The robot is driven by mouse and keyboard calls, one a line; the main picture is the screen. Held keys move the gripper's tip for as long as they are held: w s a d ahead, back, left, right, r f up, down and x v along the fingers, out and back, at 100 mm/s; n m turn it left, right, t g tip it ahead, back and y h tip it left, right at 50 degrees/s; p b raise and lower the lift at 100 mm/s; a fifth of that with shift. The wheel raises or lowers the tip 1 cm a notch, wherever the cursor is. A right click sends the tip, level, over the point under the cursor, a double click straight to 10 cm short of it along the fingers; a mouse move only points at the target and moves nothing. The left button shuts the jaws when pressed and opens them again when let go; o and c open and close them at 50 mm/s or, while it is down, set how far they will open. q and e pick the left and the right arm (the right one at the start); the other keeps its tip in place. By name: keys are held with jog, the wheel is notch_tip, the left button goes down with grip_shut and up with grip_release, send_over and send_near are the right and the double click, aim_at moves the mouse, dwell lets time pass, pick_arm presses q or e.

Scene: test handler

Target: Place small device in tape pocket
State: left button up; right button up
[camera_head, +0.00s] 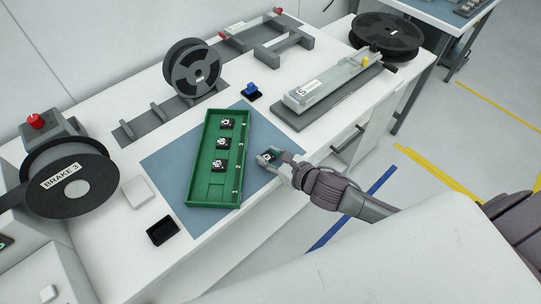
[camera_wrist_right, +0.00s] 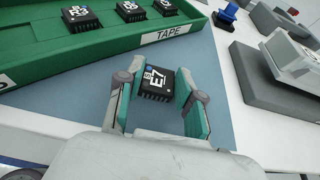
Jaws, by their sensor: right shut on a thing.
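A small black chip-like device (camera_head: 267,157) marked E7 sits between the fingers of my right gripper (camera_head: 270,157). The device (camera_wrist_right: 157,85) also shows in the right wrist view, gripped between the teal finger pads (camera_wrist_right: 158,108). The gripper is just right of the long green tape tray (camera_head: 202,190) and apart from it. The wrist view shows the tray's TAPE label (camera_wrist_right: 170,34). Three similar black devices (camera_head: 222,143) sit in a row in the tray's far and middle pockets. The near pocket (camera_head: 215,192) looks empty. My left gripper is not in view.
The tray lies on a blue-grey mat (camera_head: 165,165). A blue-topped part (camera_head: 250,91) stands behind it, and a grey fixture (camera_head: 325,90) stands back right. A large black reel (camera_head: 72,180) is at left. A small black box (camera_head: 162,231) sits near the front edge.

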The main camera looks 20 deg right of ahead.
jog(key=o, duration=0.5)
jog(key=shift+f, duration=0.15)
jog(key=o, duration=0.4)
jog(key=shift+o, duration=0.2)
jog(key=shift+r, duration=0.3)
jog(key=b+v, duration=0.1)
jog(key=v, duration=1.1)
